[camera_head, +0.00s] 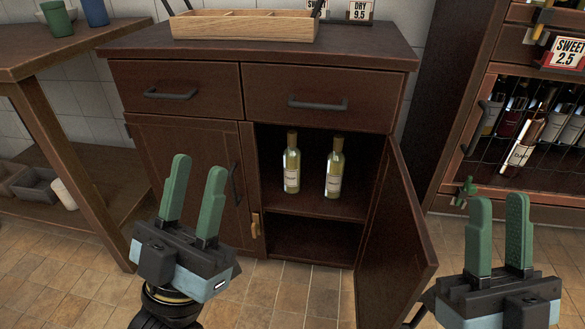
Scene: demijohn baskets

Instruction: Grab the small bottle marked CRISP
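Two small yellowish-green bottles with pale labels stand upright on the upper shelf inside the open cabinet: a left bottle (291,165) and a right bottle (334,169). Their label print is too small to read, so I cannot tell which, if either, is marked CRISP. My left gripper (199,166) is open and empty, in front of the cabinet's closed left door. My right gripper (498,198) is open and empty, to the right of the open door. Both grippers are apart from the bottles.
The cabinet's right door (398,245) stands open towards me, between the bottles and my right gripper. A wooden tray (245,26) and price signs (359,11) stand on the cabinet top. A wine rack (520,120) is at right, a wooden table (60,55) at left.

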